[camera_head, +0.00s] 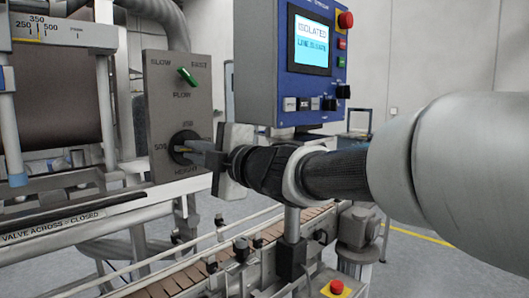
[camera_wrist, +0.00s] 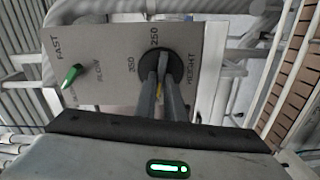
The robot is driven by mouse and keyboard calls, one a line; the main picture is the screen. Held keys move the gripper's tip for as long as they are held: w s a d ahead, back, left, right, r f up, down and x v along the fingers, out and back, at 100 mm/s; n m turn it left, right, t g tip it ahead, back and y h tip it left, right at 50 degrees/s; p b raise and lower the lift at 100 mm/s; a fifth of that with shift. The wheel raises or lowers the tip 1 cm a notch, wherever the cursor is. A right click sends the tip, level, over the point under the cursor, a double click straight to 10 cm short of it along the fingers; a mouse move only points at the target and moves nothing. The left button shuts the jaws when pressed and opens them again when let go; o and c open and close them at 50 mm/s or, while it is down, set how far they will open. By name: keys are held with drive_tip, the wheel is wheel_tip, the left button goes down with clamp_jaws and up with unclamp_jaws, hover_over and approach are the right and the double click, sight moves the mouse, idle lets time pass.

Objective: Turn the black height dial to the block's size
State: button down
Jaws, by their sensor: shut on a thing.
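The black height dial (camera_head: 177,147) is on a grey panel, marked 350 above and 500 at its left, with HEIGHT below. My gripper (camera_head: 192,151) reaches in from the right, and its fingers are shut on the dial's raised grip. The wrist view shows the dial (camera_wrist: 160,62) between my fingers (camera_wrist: 160,85), with 250 and 350 readable beside it. A little yellow shows between the fingers, but they hide too much to tell the dial's setting. I cannot make out a block whose size is readable.
The grey panel (camera_head: 160,95) also carries a green flow knob (camera_head: 187,76) above the dial. A blue control box (camera_head: 260,60) with a lit screen reading ISOLATED stands close above my wrist. A scale plate (camera_head: 75,35) marked 250, 350, 500 is at upper left. A conveyor (camera_head: 190,278) runs below.

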drive_tip(key=c, duration=1.8)
unclamp_jaws()
drive_tip(key=shift+c, duration=0.2)
drive_tip(key=p+v, duration=0.3)
drive_tip(key=v, duration=1.4)
drive_tip(key=shift+d, duration=0.25)
